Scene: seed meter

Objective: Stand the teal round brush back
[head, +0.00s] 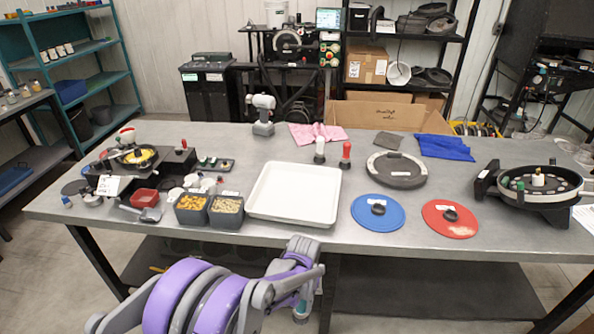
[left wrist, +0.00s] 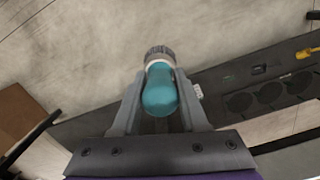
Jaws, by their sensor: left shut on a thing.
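The teal round brush (left wrist: 160,92) is between the fingers of my left gripper (left wrist: 160,108) in the left wrist view. Its rounded teal handle faces the camera; a pale collar and dark bristles are at the far end. In the head view my left gripper (head: 303,290) is low in front of the table's near edge, and the brush is mostly hidden there. A white-handled brush-like piece (head: 320,148) and a red-handled one (head: 346,153) stand upright on the table behind the white tray. My right gripper is out of view.
The white tray (head: 294,194) lies near the table's front. A blue disc (head: 365,215) and a red disc (head: 440,220) lie to its right, with a round grey pad (head: 396,170) behind. Two bins (head: 225,222) stand left of the tray. The lower shelf (head: 430,295) is under the table.

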